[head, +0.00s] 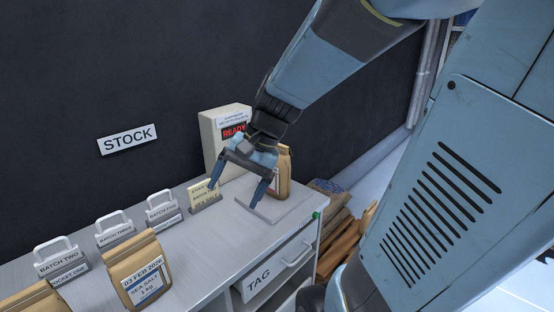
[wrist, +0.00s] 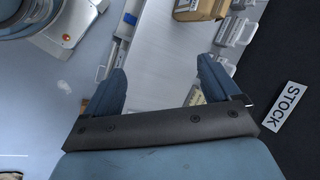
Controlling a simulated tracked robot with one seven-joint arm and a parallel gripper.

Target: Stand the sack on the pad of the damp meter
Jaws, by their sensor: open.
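A brown paper sack (head: 284,174) stands upright at the back right of the damp meter's pale pad (head: 270,212). It looks to be on the pad, but my gripper hides part of it and its base is hard to see. The damp meter (head: 210,140) is a cream box with a red READY display, behind the pad. My gripper (head: 235,193) is open, pointing down, in front and left of this sack, with nothing between its fingers. In the wrist view my gripper (wrist: 162,65) shows both fingers spread over the bench top.
A labelled sack (head: 143,272) stands at the front left of the bench (head: 195,250), with another at the left edge. Handled batch plates (head: 115,232) line the back. A small yellow card (head: 203,195) stands beside the pad.

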